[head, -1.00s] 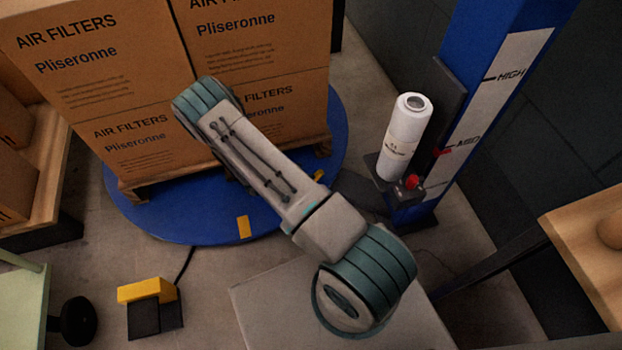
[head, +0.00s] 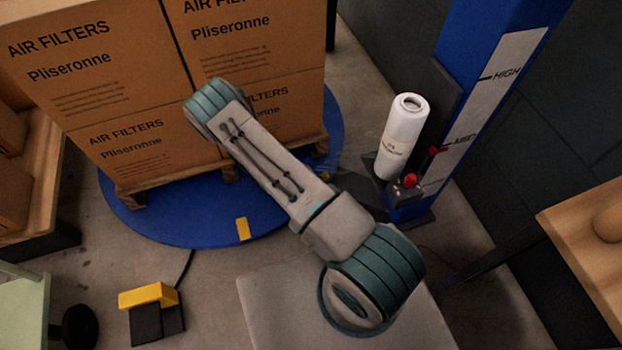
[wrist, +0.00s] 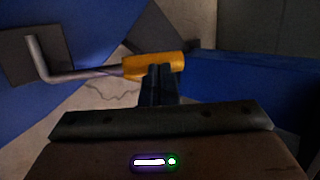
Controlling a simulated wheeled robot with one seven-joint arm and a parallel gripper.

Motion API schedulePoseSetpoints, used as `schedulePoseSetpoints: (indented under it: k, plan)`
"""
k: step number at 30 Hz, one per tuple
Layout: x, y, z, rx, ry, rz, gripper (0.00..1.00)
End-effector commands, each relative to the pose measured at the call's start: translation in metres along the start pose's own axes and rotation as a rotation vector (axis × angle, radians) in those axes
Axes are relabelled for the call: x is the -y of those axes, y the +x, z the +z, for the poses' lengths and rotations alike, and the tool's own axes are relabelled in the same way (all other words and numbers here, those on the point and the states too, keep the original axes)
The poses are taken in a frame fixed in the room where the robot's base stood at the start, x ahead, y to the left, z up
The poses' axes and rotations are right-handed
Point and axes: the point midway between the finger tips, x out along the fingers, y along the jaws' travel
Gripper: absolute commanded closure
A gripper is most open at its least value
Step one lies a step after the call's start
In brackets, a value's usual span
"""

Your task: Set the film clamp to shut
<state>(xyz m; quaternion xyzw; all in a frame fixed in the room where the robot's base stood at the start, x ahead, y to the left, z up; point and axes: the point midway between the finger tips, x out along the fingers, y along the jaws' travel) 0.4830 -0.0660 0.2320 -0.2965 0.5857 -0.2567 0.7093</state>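In the wrist view, a lever with an orange-yellow grip (wrist: 136,66) and a bent grey metal rod (wrist: 85,75) lies across the picture above blue surfaces; I take it for the film clamp's handle. My gripper (wrist: 160,70) has its dark fingers close together, with nothing seen between them. Their tips overlap the near side of the grip; I cannot tell whether they touch it. In the head view my arm hides my gripper and most of the lever's area, beside the stacked filter boxes (head: 122,137) on the round blue turntable (head: 190,225).
A white film roll (head: 403,135) stands on a carriage with red knobs (head: 409,181) at the blue mast (head: 480,50). A yellow-and-black foot pedal (head: 150,300) sits on the floor, front left. A wooden surface (head: 575,235) is at right.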

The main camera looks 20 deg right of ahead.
Motion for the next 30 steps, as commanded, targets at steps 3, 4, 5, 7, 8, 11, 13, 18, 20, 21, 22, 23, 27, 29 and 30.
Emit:
schedulePoseSetpoints:
  k: [3, 4, 5, 7, 8, 11, 13, 18, 20, 21, 22, 23, 27, 29, 30]
  plan:
    - [0.004, 0.005, -0.003, -0.007, 0.001, -0.009, 1.0]
    - [0.004, 0.005, -0.003, -0.007, 0.001, -0.009, 1.0]
    - [0.004, 0.005, -0.003, -0.008, 0.001, -0.01, 1.0]
    - [0.005, 0.004, -0.003, -0.008, 0.001, -0.01, 1.0]
    - [0.005, 0.003, -0.003, -0.008, 0.001, -0.01, 1.0]
    - [0.008, -0.005, -0.003, -0.008, 0.001, -0.009, 1.0]
    - [0.01, -0.015, -0.001, -0.007, 0.002, -0.007, 1.0]
    - [0.016, -0.047, 0.002, -0.002, 0.004, -0.003, 1.0]
    - [0.018, -0.063, 0.003, -0.001, 0.004, -0.001, 1.0]
    - [0.019, -0.073, 0.002, -0.001, 0.004, -0.001, 1.0]
    - [0.021, -0.08, 0.003, -0.001, 0.004, -0.001, 1.0]
    - [0.022, -0.086, 0.003, -0.001, 0.004, -0.002, 1.0]
    - [0.027, -0.112, 0.002, -0.001, 0.004, -0.001, 1.0]
    - [0.028, -0.12, 0.002, -0.002, 0.005, -0.002, 1.0]
    - [0.029, -0.124, 0.002, -0.003, 0.005, -0.002, 1.0]
